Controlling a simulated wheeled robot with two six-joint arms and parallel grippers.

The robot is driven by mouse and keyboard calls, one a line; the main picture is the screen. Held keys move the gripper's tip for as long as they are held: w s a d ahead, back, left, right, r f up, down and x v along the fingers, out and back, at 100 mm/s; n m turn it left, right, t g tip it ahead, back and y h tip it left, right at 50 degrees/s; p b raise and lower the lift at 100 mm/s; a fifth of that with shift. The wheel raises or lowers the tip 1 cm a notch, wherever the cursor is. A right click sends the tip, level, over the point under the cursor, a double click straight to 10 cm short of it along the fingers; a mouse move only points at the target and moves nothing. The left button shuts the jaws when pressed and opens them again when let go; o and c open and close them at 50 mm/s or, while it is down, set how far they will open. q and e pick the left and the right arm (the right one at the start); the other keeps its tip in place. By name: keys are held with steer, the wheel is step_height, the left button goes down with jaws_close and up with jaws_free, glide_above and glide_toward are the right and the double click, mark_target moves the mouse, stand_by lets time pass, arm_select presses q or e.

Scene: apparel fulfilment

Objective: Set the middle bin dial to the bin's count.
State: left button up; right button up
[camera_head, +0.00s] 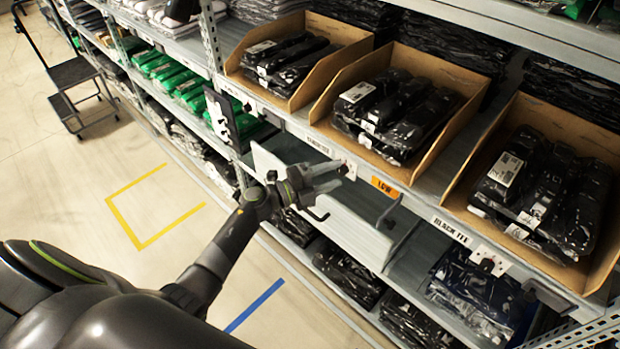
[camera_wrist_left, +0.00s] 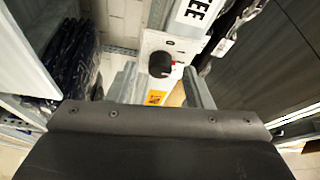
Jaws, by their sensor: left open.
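The middle bin (camera_head: 457,118) is an open cardboard box holding several bagged black garments (camera_head: 392,112) side by side; any deeper layers are hidden. Its dial is a black round knob (camera_wrist_left: 160,65) on a white plate on the shelf edge, with a small red mark beside it. My left gripper (camera_head: 336,178) is open in front of that plate and partly covers the dial in the head view. In the left wrist view the knob lies between the two fingers, beyond their tips; contact cannot be told. The dial's setting is too small to read. My right gripper is out of view.
An orange LOW tag (camera_head: 385,187) sits beside the dial. Left (camera_head: 345,40) and right (camera_head: 592,135) bins flank the middle one. Another dial plate (camera_head: 488,260) is below the right bin. A white panel (camera_head: 345,222) stands below the shelf edge near my gripper.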

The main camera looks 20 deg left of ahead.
arm_select(q)
steer(key=b+v, duration=0.4)
steer(key=v, duration=1.3)
steer(key=shift+a+f, duration=0.1)
steer(key=shift+f, duration=0.05)
steer(key=s+a+f+n+y, duration=0.35)
steer(key=f+n, duration=0.25)
steer(key=f, duration=0.4)
steer(key=s+a+f+n+g+y, duration=0.1)
steer(key=s+a+f+n+y, duration=0.15)
steer(key=f+n+y, duration=0.45)
steer(key=s+a+f+n+y, duration=0.2)
steer(key=a+f+n, duration=0.2)
steer(key=f, duration=0.8)
steer(key=s+d+f+n+g+y, duration=0.2)
steer(key=s+f+n+g, duration=0.35)
steer(key=s+f, duration=0.8)
steer(key=s+d+f+n+g, duration=0.1)
steer(key=s+d+f+g, duration=0.2)
steer(key=s, duration=0.5)
steer(key=s+d+f+n+g+h, duration=0.1)
steer(key=s+d+f+n+g, duration=0.1)
steer(key=s, duration=0.7)
steer(key=d+f+g, duration=0.1)
steer(key=d, duration=0.1)
steer(key=shift+s+d+f, duration=0.35)
